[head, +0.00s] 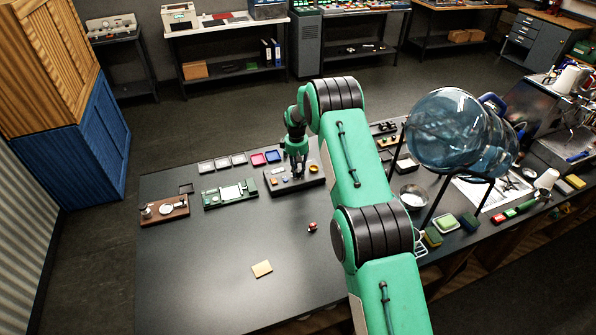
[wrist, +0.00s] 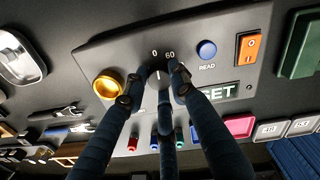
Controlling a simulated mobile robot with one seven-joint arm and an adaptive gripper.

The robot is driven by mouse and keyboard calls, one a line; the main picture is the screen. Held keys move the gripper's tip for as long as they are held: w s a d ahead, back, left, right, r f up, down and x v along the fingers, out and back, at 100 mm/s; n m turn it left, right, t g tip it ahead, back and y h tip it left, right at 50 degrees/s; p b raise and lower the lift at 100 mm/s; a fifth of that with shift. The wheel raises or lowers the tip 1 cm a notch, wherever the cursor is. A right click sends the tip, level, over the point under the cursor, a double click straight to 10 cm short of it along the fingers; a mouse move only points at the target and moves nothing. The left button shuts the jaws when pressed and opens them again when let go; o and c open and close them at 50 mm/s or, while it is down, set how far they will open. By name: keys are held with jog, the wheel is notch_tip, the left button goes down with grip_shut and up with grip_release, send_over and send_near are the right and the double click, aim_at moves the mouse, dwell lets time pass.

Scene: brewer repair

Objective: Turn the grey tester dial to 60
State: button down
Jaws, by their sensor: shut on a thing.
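The tester (head: 310,178) is a dark grey box on the black table in the head view. Its panel (wrist: 225,68) fills the middle of the wrist view. The grey dial (wrist: 159,84) sits below printed marks 0 and 60. My gripper (wrist: 160,78) has its fingers around the dial and is shut on it, hiding much of its rim. A pale pointer line shows on the dial, but I cannot tell exactly which mark it meets. In the head view my gripper (head: 297,172) points down onto the tester.
Near the dial are a yellow dome (wrist: 107,86), a blue READ button (wrist: 207,50) and an orange switch (wrist: 248,47). A green board (head: 230,194) lies left of the tester. The table's front left is mostly clear.

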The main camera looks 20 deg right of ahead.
jog(key=m+b, duration=0.2)
jog(key=m, duration=0.1)
jog(key=shift+f+b, duration=0.15)
jog(key=shift+b, duration=0.15)
jog(key=shift+m+b, duration=0.8)
jog(key=shift+m, duration=1.1)
jog(key=c, duration=1.4)
grip_release()
jog(key=shift+c, duration=0.2)
jog(key=shift+w+r, duration=0.1)
jog(key=shift+r, duration=0.15)
notch_tip(320, 180, up, 12)
jog(key=shift+a, duration=0.3)
